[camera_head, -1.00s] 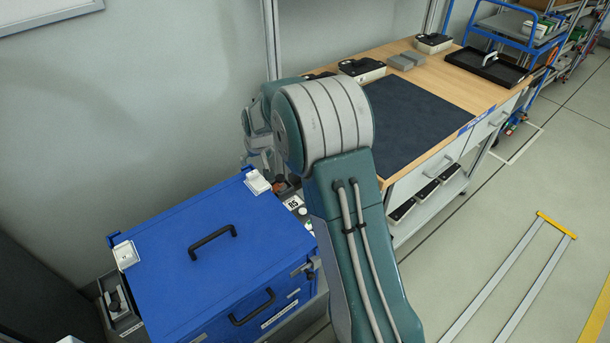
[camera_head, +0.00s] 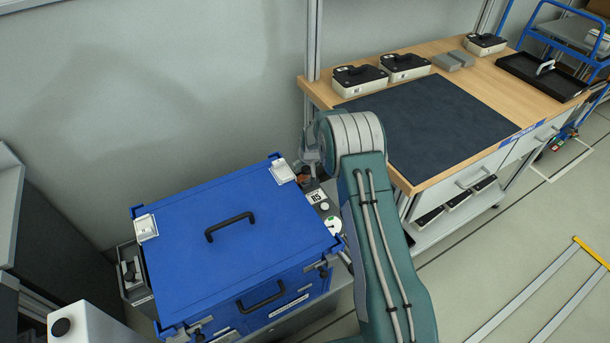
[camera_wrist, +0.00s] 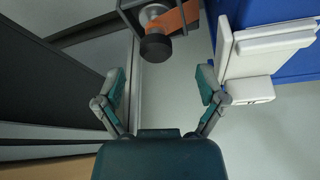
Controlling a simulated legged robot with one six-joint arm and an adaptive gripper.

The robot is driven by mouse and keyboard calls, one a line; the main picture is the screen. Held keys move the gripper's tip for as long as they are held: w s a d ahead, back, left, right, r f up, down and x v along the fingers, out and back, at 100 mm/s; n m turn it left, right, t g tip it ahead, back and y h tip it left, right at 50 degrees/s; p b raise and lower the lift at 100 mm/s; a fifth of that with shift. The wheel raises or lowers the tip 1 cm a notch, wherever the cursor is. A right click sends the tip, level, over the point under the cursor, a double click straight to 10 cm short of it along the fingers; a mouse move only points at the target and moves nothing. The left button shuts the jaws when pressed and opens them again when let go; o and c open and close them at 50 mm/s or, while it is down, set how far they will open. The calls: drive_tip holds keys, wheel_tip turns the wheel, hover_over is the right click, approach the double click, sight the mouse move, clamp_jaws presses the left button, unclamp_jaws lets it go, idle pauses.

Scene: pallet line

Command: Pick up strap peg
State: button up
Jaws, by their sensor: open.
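In the wrist view a peg with a dark round end (camera_wrist: 155,46) and a grey shaft shows near the top middle. An orange strap (camera_wrist: 180,20) lies beside it, by a dark frame. I take this to be the strap peg. My gripper (camera_wrist: 162,84) is open and empty, its fingers spread below the peg in the picture, with the peg apart from both. In the head view my gripper (camera_head: 311,155) is beside the far right corner of the blue case, partly hidden by my arm. A small orange-brown patch (camera_head: 303,175) shows just under it.
A blue case (camera_head: 240,255) with black handles and white corner latches stands left of my arm. One white latch (camera_wrist: 262,50) is close to the right finger in the wrist view. A wooden bench (camera_head: 490,80) with a dark mat (camera_head: 430,125) stands at right. Grey wall lies behind.

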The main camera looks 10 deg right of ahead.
sight(308, 169)
drive_tip(key=shift+w+d+f, duration=0.2)
drive_tip(key=shift+d+f, duration=0.15)
drive_tip(key=shift+f, duration=0.25)
drive_tip(key=x, duration=0.3)
drive_tip(key=shift+w+f, duration=0.1)
drive_tip(key=shift+f, duration=0.15)
drive_tip(key=shift+w+a+f, duration=0.15)
drive_tip(key=shift+a+f, duration=0.15)
drive_tip(key=shift+d, duration=0.2)
clamp_jaws()
